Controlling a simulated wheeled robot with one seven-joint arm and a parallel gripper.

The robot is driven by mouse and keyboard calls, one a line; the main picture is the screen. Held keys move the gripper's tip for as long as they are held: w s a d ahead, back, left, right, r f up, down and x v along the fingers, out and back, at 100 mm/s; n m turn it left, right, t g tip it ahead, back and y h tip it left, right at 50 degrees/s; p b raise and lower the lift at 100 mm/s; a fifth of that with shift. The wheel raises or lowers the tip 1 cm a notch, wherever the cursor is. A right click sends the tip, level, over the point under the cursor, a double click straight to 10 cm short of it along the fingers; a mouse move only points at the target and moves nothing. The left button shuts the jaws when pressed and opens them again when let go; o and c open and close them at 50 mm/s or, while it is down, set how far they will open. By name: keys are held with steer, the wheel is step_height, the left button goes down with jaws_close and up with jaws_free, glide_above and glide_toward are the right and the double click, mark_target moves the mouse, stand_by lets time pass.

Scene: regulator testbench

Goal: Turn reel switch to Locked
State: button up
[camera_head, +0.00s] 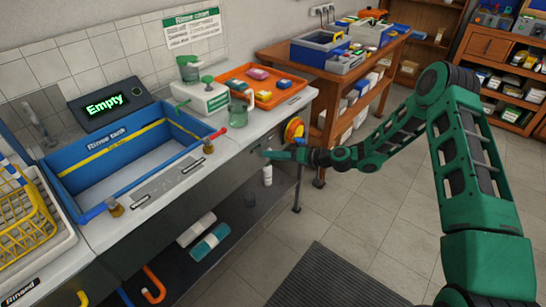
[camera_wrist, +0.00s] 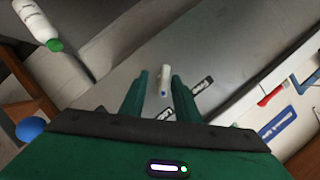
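A small white switch lever (camera_wrist: 165,76) with a blue tip stands out from the grey front panel (camera_wrist: 210,50) in the wrist view. Two small dark labels, one at its right (camera_wrist: 201,86) and one below it (camera_wrist: 163,114), are too small to read. My gripper (camera_wrist: 158,78) is open, with one green finger on each side of the lever. I cannot tell whether either finger touches it. In the head view my gripper (camera_head: 268,154) is at the bench front, below the worktop edge, and hides the switch.
A blue rinse tank (camera_head: 75,176) and a display reading Empty (camera_head: 104,102) are on the worktop. Open floor lies right of the bench.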

steer(key=shift+s+r, duration=0.1)
steer(key=v, duration=1)
steer(key=shift+d, duration=0.35)
steer(key=s+d+r+m+g+h, duration=0.2)
steer(key=s+d+r+h, duration=0.45)
steer(key=s+d, duration=0.45)
steer(key=s+d+r+m+g+h, duration=0.15)
steer(key=s+d+r+h, duration=0.5)
steer(key=d, duration=0.75)
steer(key=s+d+r+m, duration=0.2)
steer(key=s+r, duration=0.1)
steer(key=s, duration=0.5)
steer(key=s+d+r+m+g, duration=0.1)
steer(key=s+d+r+m, duration=0.1)
steer(key=s, duration=0.7)
steer(key=s+d+r+m+g, duration=0.1)
steer(key=s+d+r+m, duration=0.2)
steer(key=s, duration=0.6)
steer(key=shift+r+h, duration=0.3)
steer(key=shift+r, duration=0.1)
